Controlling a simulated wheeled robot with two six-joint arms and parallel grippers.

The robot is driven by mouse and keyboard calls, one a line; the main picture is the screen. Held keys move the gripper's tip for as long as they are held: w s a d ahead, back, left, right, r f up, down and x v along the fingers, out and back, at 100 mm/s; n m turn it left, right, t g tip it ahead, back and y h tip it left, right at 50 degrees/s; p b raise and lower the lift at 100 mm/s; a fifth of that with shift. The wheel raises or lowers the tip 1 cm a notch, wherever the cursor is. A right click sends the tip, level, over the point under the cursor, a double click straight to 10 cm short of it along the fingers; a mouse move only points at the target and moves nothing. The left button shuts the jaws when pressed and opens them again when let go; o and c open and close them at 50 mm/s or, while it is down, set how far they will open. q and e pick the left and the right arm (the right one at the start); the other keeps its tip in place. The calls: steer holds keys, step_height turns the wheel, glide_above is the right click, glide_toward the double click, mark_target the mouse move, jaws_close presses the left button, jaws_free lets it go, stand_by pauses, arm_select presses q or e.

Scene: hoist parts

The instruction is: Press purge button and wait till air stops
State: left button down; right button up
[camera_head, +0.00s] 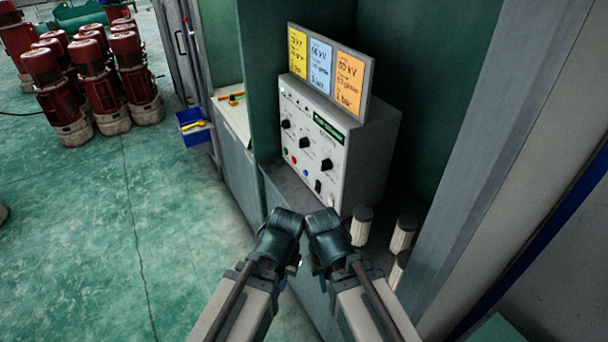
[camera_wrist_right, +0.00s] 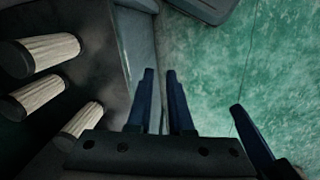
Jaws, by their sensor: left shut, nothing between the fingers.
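The light grey control box (camera_head: 345,160) stands in the green cabinet in the head view. Its front has dark knobs (camera_head: 304,142), a small display (camera_head: 328,127), a red button (camera_head: 293,160), a blue button (camera_head: 306,173) and a dark switch (camera_head: 318,186). I cannot read which is the purge button. My left gripper (camera_head: 285,222) is shut and empty, below and in front of the box. My right gripper (camera_head: 324,222) is beside it, near the box's lower edge. In the right wrist view its two fingers (camera_wrist_right: 160,75) show a narrow gap with nothing between them.
Yellow, blue and orange cards (camera_head: 320,65) stand on top of the box. Several pale cylinders (camera_head: 403,235) stand on the shelf right of my right gripper. A blue bin (camera_head: 192,128) hangs at the left. Red motors (camera_head: 90,80) stand on the green floor, which is otherwise clear nearby.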

jaws_close()
stand_by(0.3)
stand_by(1.0)
